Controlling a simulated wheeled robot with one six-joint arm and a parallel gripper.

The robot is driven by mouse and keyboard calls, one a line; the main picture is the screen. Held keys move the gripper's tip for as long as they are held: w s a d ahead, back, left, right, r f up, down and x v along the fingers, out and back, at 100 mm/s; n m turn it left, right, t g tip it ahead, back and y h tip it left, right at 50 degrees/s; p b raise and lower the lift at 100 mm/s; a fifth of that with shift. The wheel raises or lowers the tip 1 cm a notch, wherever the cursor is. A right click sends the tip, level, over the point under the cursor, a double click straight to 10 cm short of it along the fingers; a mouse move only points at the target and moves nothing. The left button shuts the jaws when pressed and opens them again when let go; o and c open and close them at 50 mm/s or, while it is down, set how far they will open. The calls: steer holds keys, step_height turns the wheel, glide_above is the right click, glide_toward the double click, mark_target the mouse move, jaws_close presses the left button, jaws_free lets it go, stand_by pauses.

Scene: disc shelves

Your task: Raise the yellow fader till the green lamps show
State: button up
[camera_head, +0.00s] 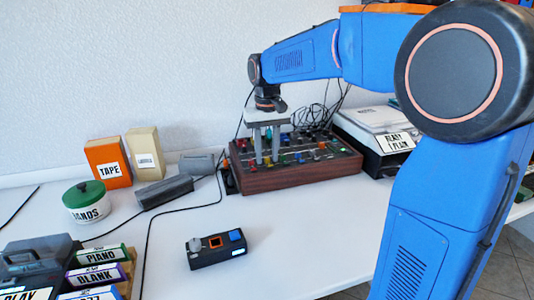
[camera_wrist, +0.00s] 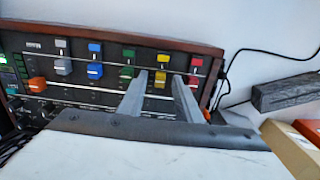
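The mixing desk with wooden sides (camera_head: 300,178) stands against the wall in the head view. In the wrist view the yellow fader cap (camera_wrist: 160,77) sits in its slot below a yellow square, between the green cap (camera_wrist: 126,72) and the red cap (camera_wrist: 193,82). My gripper (camera_wrist: 161,75) is open, its two fingers on either side of the yellow cap with a visible gap each side. In the head view my gripper (camera_head: 267,161) points down over the desk. Green lamps (camera_wrist: 4,60) show at the wrist view's left edge, partly cut off.
Blue (camera_wrist: 95,71), white (camera_wrist: 63,66) and orange (camera_wrist: 36,84) caps sit further left on the panel. A black button box (camera_head: 215,255) lies on the table in front. A turntable-like device (camera_head: 375,122) stands right of the desk. Black cables run along the table.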

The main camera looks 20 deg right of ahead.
steer(key=shift+c, duration=0.3)
jaws_close()
steer(key=shift+w, duration=1.55)
steer(key=shift+o, duration=0.3)
jaws_free()
step_height(320, 180, up, 17)
steer(key=shift+r, duration=0.2)
